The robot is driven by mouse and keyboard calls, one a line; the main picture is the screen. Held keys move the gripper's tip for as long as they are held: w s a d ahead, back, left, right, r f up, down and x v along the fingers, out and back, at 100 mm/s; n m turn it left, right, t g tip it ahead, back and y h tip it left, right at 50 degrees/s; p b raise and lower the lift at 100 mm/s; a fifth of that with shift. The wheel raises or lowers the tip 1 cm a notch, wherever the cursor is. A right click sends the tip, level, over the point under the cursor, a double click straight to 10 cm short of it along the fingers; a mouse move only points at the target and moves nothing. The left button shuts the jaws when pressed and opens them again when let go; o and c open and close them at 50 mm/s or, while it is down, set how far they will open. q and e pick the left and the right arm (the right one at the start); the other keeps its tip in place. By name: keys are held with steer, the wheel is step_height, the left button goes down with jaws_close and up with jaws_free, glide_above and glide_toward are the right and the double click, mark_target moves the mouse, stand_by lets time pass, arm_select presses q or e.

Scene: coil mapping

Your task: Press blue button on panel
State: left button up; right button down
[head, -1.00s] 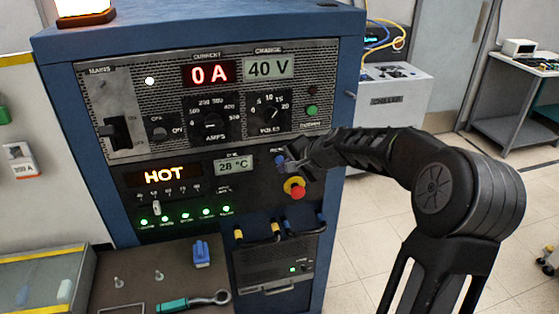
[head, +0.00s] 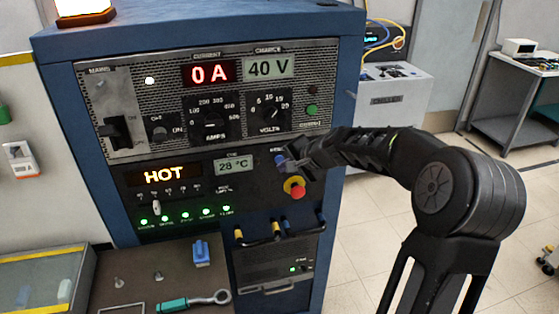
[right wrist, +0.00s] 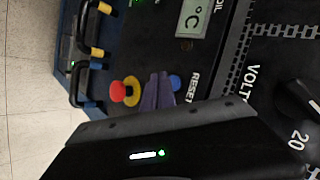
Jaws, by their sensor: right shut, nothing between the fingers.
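The blue button (head: 280,160) is on the dark lower panel of the blue cabinet, right of the 28 °C display. It also shows in the right wrist view (right wrist: 176,83), beside the RESET label. My right gripper (head: 289,164) is shut and empty, with its fingertips right at the button and partly covering it. In the right wrist view the closed fingers (right wrist: 158,93) overlap the button's edge; I cannot tell whether they touch it. My left gripper is out of view.
A red emergency knob on a yellow collar (head: 297,190) sits just below my right fingertips. A bench with a teal-handled tool (head: 173,305) and a blue clip (head: 201,253) stands at the lower left.

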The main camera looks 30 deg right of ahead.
steer(key=shift+w, duration=0.15)
stand_by(0.5)
steer(key=shift+w+d, duration=0.15)
steer(key=shift+w, duration=0.1)
steer(key=shift+w+d+p, duration=0.1)
steer(key=shift+w+p, duration=0.25)
stand_by(0.7)
steer(key=shift+s, duration=0.1)
steer(key=shift+s+a+b, duration=0.25)
steer(key=shift+s+b, duration=0.4)
steer(key=shift+b, duration=0.05)
steer(key=shift+s, duration=0.1)
